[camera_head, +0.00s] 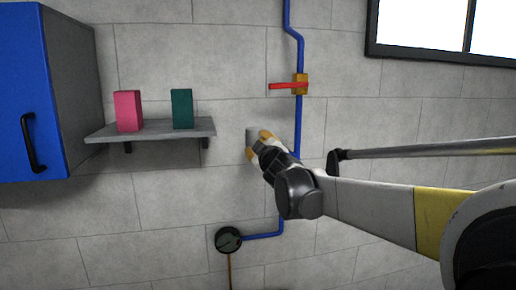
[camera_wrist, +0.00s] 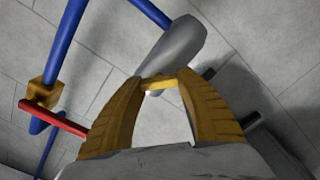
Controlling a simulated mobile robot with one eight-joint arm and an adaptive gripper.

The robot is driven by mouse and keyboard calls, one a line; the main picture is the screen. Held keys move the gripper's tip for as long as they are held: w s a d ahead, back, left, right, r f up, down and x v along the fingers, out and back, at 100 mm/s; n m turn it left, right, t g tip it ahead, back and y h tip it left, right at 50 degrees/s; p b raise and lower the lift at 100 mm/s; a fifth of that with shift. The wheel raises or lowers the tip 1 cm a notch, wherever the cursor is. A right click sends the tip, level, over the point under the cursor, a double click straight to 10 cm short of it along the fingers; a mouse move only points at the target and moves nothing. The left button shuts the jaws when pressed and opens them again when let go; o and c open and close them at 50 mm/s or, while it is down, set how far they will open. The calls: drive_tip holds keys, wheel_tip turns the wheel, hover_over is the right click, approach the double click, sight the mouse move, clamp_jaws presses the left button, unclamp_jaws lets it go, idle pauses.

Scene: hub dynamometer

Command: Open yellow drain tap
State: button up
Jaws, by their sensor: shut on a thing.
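The yellow tap handle (camera_wrist: 158,83) is a short yellow bar in the wrist view, just below a grey cylinder (camera_wrist: 178,47). My gripper (camera_wrist: 160,84) has its two fingertips on either end of this bar and is shut on it. The bar lies roughly crosswise between the tips. In the head view my gripper (camera_head: 258,145) is at the wall, left of the vertical blue pipe. The grey cylinder (camera_head: 251,136) partly shows there behind the fingers. The yellow handle is hidden in that view.
A red-handled valve (camera_head: 287,86) sits on the blue pipe (camera_head: 298,125) above my gripper. A shelf (camera_head: 150,131) with a pink block (camera_head: 128,111) and a green block (camera_head: 182,109) is to the left. A round gauge (camera_head: 228,240) is below.

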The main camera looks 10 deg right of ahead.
drive_tip(key=n+b, duration=0.1)
drive_tip(key=n, duration=0.5)
drive_tip(key=shift+a+n+b, duration=0.1)
drive_tip(key=shift+n+b, duration=0.2)
drive_tip(key=shift+b, duration=0.1)
idle(0.3)
drive_tip(key=o, duration=1.2)
drive_tip(key=shift+w+f, duration=0.1)
drive_tip(key=s, duration=1.2)
drive_tip(key=shift+f, duration=0.1)
